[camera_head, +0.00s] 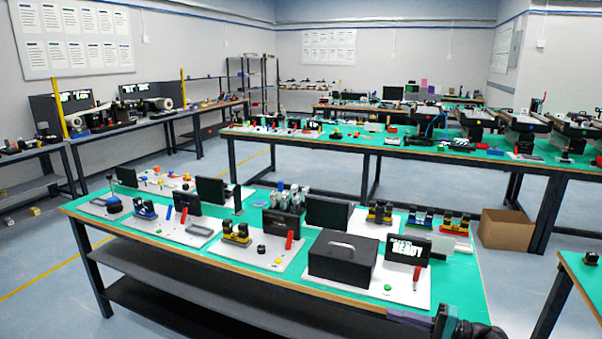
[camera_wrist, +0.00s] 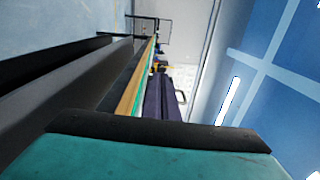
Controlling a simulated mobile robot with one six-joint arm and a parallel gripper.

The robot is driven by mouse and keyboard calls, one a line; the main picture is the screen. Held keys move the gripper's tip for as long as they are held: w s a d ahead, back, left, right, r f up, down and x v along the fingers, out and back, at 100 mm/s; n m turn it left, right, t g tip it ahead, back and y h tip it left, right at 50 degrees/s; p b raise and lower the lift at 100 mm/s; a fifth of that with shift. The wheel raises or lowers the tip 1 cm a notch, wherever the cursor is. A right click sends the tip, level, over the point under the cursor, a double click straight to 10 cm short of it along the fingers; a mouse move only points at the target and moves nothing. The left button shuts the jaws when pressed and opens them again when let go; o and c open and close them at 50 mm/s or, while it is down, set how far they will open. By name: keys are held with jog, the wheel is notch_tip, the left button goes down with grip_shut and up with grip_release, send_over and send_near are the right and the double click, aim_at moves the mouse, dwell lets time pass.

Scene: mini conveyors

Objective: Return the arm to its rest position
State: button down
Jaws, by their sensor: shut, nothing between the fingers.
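My arm shows at the bottom right of the head view, low beside the front edge of the near table. My gripper (camera_head: 395,314) is a dark purple shape pointing left along that edge. Its dark fingers also show in the wrist view (camera_wrist: 164,98), closed together with nothing held. The wrist view is turned on its side, with the table edge to the left of the fingers and the ceiling to the right. I cannot tell in the head view whether the gripper touches the table edge.
The near green-topped table (camera_head: 462,290) carries a black box (camera_head: 342,258), a screen reading "READY" (camera_head: 407,250) and several small devices. A cardboard box (camera_head: 507,229) stands on the floor behind it. Another green table corner (camera_head: 580,275) is at the right. Floor shows between the tables.

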jog(key=s+a+f+g+h, duration=0.1)
jog(key=s+a+f+g, duration=0.25)
jog(key=a+f, duration=0.4)
jog(key=s+a+f+n+g+h, duration=0.1)
jog(key=s+a+f+g, duration=0.1)
jog(key=s+a+f, duration=0.55)
jog(key=s+a+f+g+h, duration=0.1)
jog(key=a+f+g, duration=0.2)
jog(key=a+f, duration=0.45)
jog(key=s+d+f+n+g+h+b, duration=0.25)
jog(key=s+f+g+h, duration=0.4)
jog(key=s+f, duration=1.3)
jog(key=s+d+f+n+t+h, duration=0.1)
jog(key=d+f+h, duration=0.1)
jog(key=d, duration=0.3)
jog(key=s+d+f+t+h, duration=0.1)
jog(key=d+h, duration=0.4)
jog(key=shift+s+f+n+p, duration=0.35)
jog(key=shift+s+p, duration=0.05)
jog(key=shift+p, duration=0.05)
jog(key=shift+d, duration=0.15)
